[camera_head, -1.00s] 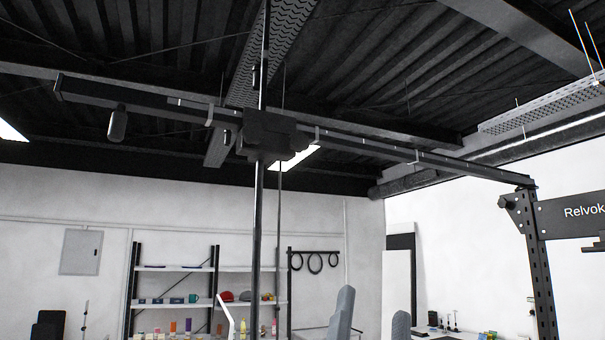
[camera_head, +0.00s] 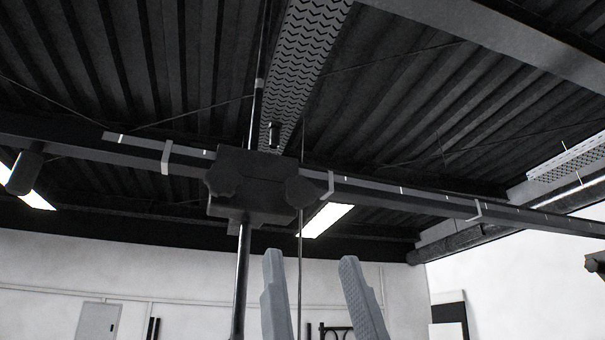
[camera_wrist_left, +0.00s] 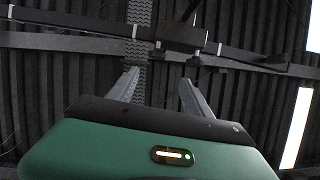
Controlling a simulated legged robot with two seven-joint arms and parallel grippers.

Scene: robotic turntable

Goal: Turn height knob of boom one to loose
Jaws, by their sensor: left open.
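A dark horizontal boom (camera_head: 400,198) runs across the head view below the ceiling. A black clamp block (camera_head: 262,178) sits where the boom meets a vertical pole (camera_head: 240,285). Rounded dark knob shapes show on the block's left (camera_head: 222,181) and right (camera_head: 301,191); I cannot tell which is the height knob or its setting. My left gripper (camera_head: 311,258) has its two grey fingers pointing up, apart and empty, below and right of the block. In the left wrist view the fingers (camera_wrist_left: 159,75) are open below the clamp block (camera_wrist_left: 184,35). My right gripper is not in view.
A thin vertical rod (camera_head: 299,270) passes near the left finger. A dark cylinder (camera_head: 24,172) hangs at the boom's left. A perforated cable tray (camera_head: 310,40) and ceiling lamp (camera_head: 326,219) are above and behind. The space between fingers and block looks clear.

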